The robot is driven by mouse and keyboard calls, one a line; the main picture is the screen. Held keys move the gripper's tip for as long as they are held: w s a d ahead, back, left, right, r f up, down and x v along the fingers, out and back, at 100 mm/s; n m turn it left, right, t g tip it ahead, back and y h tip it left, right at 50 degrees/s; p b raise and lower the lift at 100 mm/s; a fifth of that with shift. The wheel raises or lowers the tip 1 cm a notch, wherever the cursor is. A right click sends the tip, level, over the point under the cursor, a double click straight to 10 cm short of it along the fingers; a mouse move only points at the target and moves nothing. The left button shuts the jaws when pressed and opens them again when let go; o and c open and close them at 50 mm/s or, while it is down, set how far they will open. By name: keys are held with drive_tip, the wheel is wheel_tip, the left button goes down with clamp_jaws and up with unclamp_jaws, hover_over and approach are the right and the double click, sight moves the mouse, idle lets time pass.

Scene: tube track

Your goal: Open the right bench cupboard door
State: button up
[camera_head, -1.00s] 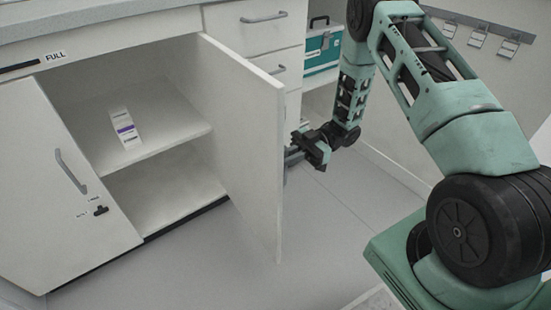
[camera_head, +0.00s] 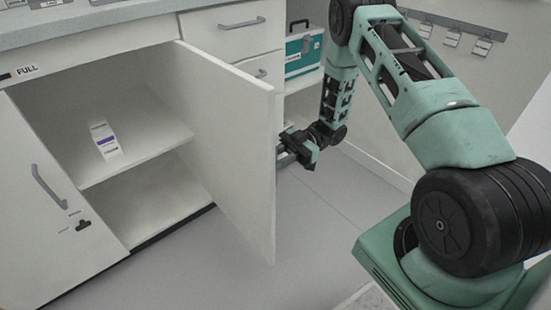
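The right bench cupboard door (camera_head: 235,150) stands swung wide open, sticking out from the cupboard with its inner face toward me. Its handle side is hidden behind the panel. My gripper (camera_head: 286,150) is at the far side of the door, close to its free edge. The fingertips are partly hidden by the door, so I cannot tell whether they are shut on the handle. The open cupboard (camera_head: 150,190) shows one shelf (camera_head: 140,155) with a small white box with a purple band (camera_head: 104,139) on it.
The left door (camera_head: 50,195) is closed, with a grey handle and a black latch. Drawers (camera_head: 232,30) are right of the cupboard. A teal case (camera_head: 303,52) sits on a shelf beyond. Tags hang on a wall rail (camera_head: 450,22). The floor (camera_head: 200,270) before the cupboard is clear.

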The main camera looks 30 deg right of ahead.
drive_tip(key=shift+d, duration=0.1)
drive_tip(key=w+d+p, duration=0.2)
drive_tip(key=d, duration=1.5)
